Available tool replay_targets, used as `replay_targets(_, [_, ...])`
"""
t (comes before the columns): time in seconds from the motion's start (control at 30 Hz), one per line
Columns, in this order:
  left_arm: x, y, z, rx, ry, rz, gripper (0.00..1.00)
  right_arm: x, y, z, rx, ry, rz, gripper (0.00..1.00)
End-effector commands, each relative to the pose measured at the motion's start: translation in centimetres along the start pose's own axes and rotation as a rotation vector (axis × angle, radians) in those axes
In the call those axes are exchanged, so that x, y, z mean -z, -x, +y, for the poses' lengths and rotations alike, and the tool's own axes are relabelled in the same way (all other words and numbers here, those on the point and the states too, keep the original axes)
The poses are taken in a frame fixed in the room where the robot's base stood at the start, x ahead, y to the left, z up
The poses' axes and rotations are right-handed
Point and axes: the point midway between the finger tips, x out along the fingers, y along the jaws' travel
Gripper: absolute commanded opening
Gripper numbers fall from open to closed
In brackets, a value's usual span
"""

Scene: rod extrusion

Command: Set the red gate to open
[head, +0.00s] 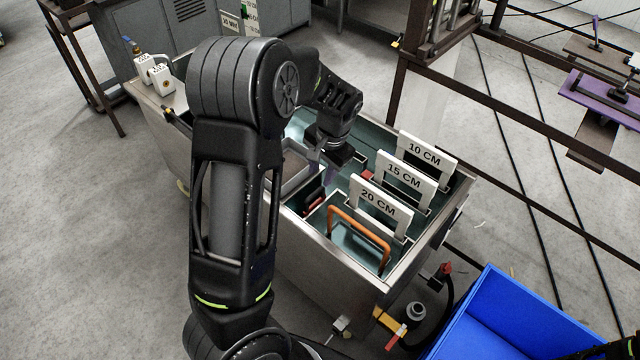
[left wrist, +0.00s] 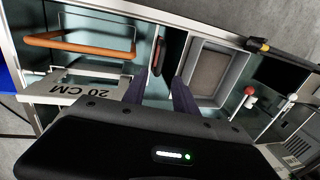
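A dark red piece, which looks like the red gate (left wrist: 157,57), stands in a narrow slot between the orange-handled compartment and a grey tray in the left wrist view. In the head view a dark red piece (head: 316,204) shows low inside the tank, left of the 20 CM sign. My left gripper (left wrist: 160,92) is open, its two dark purple fingers apart with nothing between them. The red piece lies just beyond the gap, apart from the fingers. In the head view the left gripper (head: 331,172) hangs over the tank, its fingertips partly hard to make out.
Signs for 20 CM (head: 379,203), 15 CM (head: 404,175) and 10 CM (head: 425,150) stand along the tank. An orange handle (head: 358,234) rises from the front compartment. A blue bin (head: 520,320) stands at lower right. White blocks (head: 153,72) sit on the tank's far left end.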

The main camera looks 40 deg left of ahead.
Motion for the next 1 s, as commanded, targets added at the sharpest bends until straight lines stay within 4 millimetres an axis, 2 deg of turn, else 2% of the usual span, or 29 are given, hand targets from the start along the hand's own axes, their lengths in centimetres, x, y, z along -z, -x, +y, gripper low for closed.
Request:
replay_targets(0.27, [-0.1, -1.3, 0.0, 0.0, 0.0, -0.002, 0.34, 0.1, 0.1, -0.1, 0.0, 0.0, 0.001, 0.34])
replay_targets(0.7, [0.0, -7.3, 0.0, 0.0, 0.0, -0.001, 0.34, 0.0, 0.6, -0.2, 0.0, 0.0, 0.001, 0.34])
replay_targets(1.0, [0.0, -7.8, 0.0, 0.0, 0.0, 0.0, 0.34, 0.0, 0.6, -0.2, 0.0, 0.0, 0.0, 0.34])
